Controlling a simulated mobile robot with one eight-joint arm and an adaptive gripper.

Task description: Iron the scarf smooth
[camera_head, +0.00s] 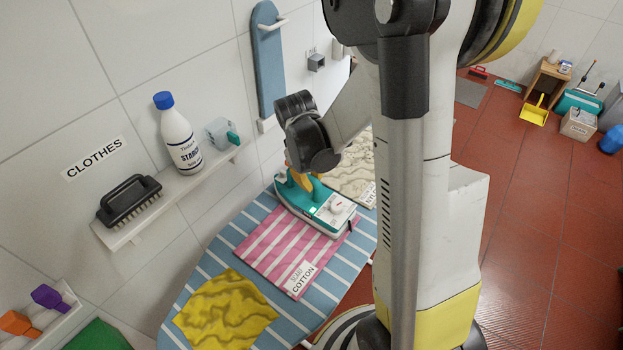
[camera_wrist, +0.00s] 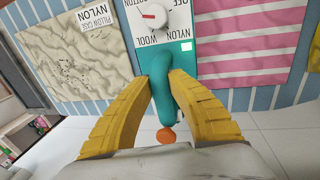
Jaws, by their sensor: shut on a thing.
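The pink cloth with white stripes (camera_head: 270,249) lies flat on the ironing board. Its label reads COTTON, and the smaller word above looks like SCARF. It also shows at the upper right in the wrist view (camera_wrist: 268,38). The teal iron (camera_head: 316,207) is at the cloth's upper edge; I cannot tell whether its sole touches the cloth. My gripper's yellow fingers (camera_wrist: 165,85) are shut around the iron's teal handle (camera_wrist: 160,78). In the head view, my arm partly hides the gripper. The iron's dial (camera_wrist: 152,18) shows OFF, NYLON and WOOL.
The blue striped ironing board (camera_head: 205,268) also bears a wrinkled yellow cloth (camera_head: 225,312) and a creased cream pillow case (camera_head: 353,170) labelled NYLON. A wall shelf (camera_head: 205,178) beside it holds a brush (camera_head: 130,200) and a starch bottle (camera_head: 180,138). Red floor lies open at right.

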